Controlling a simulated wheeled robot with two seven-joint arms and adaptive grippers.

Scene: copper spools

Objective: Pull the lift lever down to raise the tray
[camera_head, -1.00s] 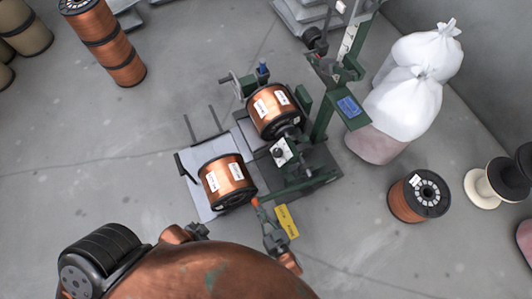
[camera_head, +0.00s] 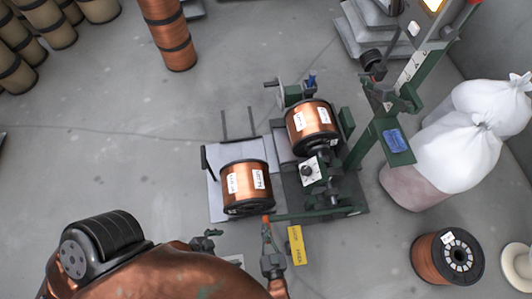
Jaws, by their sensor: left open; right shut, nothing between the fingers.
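The lift lever is a green bar with an orange-red tip (camera_head: 267,219), low on the front of the green machine. The tray (camera_head: 216,205) is a grey plate low at the machine's left side, with a copper spool (camera_head: 244,185) lying on it. My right gripper (camera_head: 267,238) is shut and empty, just below the red tip in the picture. I cannot tell whether its fingers touch the tip. My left gripper (camera_head: 205,240) is open and empty, below and left of the tray.
A second spool (camera_head: 312,127) sits in the green machine (camera_head: 350,148). A yellow label (camera_head: 295,245) is right of my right gripper. White sacks (camera_head: 470,135) and a loose spool (camera_head: 446,257) stand at the right. Floor left of the tray is clear.

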